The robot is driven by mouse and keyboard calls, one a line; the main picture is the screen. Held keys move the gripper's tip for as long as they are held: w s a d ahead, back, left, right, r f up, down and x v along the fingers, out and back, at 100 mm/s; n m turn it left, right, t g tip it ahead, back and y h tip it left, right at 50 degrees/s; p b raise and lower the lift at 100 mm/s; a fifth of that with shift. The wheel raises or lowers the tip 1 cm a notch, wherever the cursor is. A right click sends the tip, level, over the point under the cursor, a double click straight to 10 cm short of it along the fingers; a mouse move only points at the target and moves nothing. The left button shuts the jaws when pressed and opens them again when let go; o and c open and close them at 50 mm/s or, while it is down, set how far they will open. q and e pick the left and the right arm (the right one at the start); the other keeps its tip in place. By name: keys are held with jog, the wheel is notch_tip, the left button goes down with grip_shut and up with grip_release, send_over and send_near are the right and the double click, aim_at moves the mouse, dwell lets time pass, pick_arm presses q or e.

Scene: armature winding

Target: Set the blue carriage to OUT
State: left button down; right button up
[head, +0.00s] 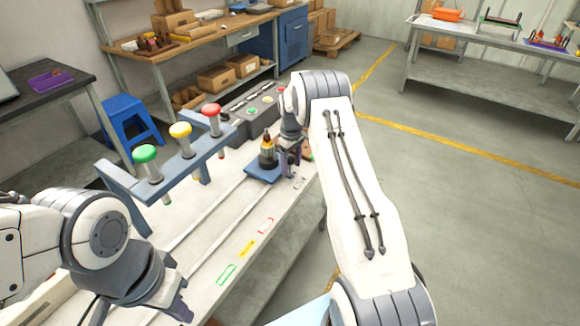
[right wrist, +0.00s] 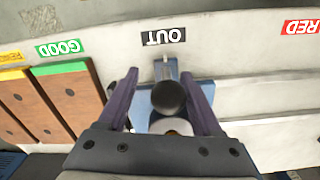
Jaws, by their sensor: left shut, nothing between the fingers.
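The blue carriage (head: 262,174) sits on the rails of the long bench, with a dark and yellow upright part on it. In the right wrist view, the blue carriage (right wrist: 205,90) has a round dark knob (right wrist: 168,97) and a small pale pointer that lines up with the black OUT label (right wrist: 163,36). My right gripper (head: 287,160) is down at the carriage. Its fingers (right wrist: 161,82) stand apart, one each side of the knob; whether either touches it is unclear. My left gripper (head: 182,309) is shut and empty at the front left, away from the carriage.
A blue frame with green (head: 145,153), yellow (head: 180,130) and red (head: 211,110) knobs stands left of the rails. A dark control box (head: 250,106) is behind. Red, yellow and green outlines mark the bench's right side. A GOOD label (right wrist: 59,47) is near brown blocks.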

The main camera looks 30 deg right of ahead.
jog(key=shift+s, duration=0.1)
notch_tip(320, 180, up, 10)
jog(key=shift+r+b, duration=0.1)
jog(key=shift+b, duration=0.65)
jog(key=shift+r, duration=0.1)
jog(key=shift+a, duration=0.1)
